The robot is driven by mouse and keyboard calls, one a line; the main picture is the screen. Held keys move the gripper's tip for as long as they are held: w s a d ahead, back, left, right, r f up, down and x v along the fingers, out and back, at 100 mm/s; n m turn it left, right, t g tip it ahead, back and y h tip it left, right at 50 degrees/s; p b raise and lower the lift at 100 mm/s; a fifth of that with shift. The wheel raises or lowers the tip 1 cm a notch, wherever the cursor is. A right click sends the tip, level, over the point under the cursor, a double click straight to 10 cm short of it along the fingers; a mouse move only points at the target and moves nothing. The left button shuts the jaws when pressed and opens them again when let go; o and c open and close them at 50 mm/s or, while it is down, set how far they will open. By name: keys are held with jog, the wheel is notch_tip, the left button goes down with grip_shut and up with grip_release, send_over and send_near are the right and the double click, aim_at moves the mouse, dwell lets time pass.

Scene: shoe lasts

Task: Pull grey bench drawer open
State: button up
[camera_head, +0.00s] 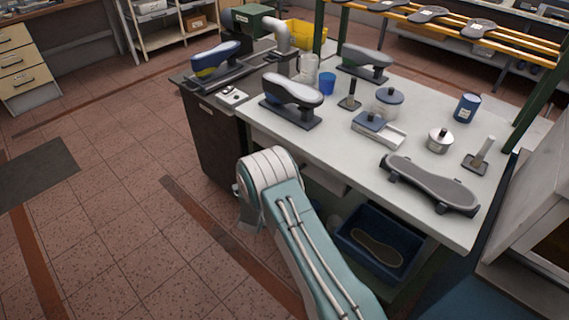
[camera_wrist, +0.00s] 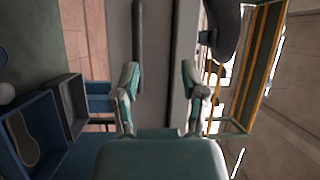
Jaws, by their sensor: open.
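The grey bench drawer (camera_wrist: 158,30) shows in the wrist view as a plain grey front with a long dark bar handle (camera_wrist: 138,35) on it. The picture is turned, so the handle runs upright there. My gripper (camera_wrist: 158,82) is open, its two green and grey fingers spread in front of the drawer front. The left finger overlaps the handle's lower end in the picture; I cannot tell whether they touch. Nothing shows held between the fingers. In the head view, my arm hides the gripper, and the drawer is mostly hidden under the bench top.
The white bench top (camera_head: 340,140) carries shoe lasts, jars and a blue cup (camera_head: 327,83). A blue crate (camera_head: 345,238) with a sole in it sits under the bench, right of my arm.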

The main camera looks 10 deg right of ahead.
notch_tip(320, 180, down, 4)
jog(key=s+f+m+h, duration=0.1)
jog(key=s+h, duration=0.1)
jog(key=s, duration=0.1)
jog(key=shift+t, duration=0.3)
jog(key=x, duration=1.1)
jog(key=shift+d+r, duration=0.15)
jog(key=shift+d, duration=0.1)
grip_shut()
